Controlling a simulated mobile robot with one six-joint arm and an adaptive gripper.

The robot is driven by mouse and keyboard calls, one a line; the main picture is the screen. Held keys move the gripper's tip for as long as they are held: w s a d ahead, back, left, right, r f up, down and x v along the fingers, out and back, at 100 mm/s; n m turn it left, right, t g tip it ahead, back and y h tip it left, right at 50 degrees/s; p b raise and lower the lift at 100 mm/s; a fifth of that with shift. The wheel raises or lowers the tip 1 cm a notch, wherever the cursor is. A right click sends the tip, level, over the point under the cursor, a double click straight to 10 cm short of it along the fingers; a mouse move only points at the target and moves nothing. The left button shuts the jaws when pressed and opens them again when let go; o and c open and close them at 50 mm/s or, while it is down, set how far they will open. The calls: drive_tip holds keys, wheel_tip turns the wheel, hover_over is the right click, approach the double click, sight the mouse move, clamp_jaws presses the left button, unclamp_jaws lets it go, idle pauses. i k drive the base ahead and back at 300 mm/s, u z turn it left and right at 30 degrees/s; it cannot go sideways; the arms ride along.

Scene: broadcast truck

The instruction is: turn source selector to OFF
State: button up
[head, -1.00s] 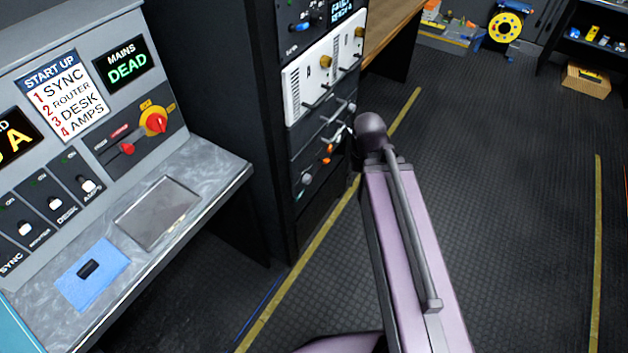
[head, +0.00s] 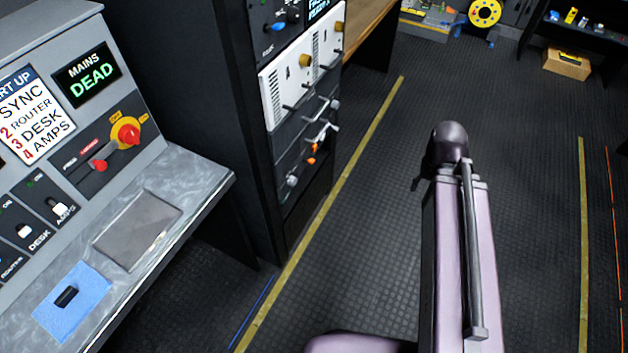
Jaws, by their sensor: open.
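No control in the head view carries a readable source selector label, so I cannot tell which one it is. A red rotary knob on a yellow plate (head: 128,135) is on the sloped console at the left; its small markings are too blurred to read. A smaller red control (head: 100,166) sits lower left of it. My arm rises at right centre over the floor, apart from console and rack. My gripper is not visible.
The MAINS display (head: 87,74) reads DEAD. White switches (head: 57,206) line the console above a grey desk (head: 190,185) with a blue pad (head: 72,302). The black rack (head: 225,110) stands beside it. Open floor (head: 530,200) lies right of a yellow line.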

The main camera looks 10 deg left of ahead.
sight(292, 181)
drive_tip(key=z, duration=0.4)
drive_tip(key=k, duration=1.35)
drive_tip(key=u, duration=0.6)
drive_tip(key=i, duration=1)
drive_tip(key=z, duration=0.05)
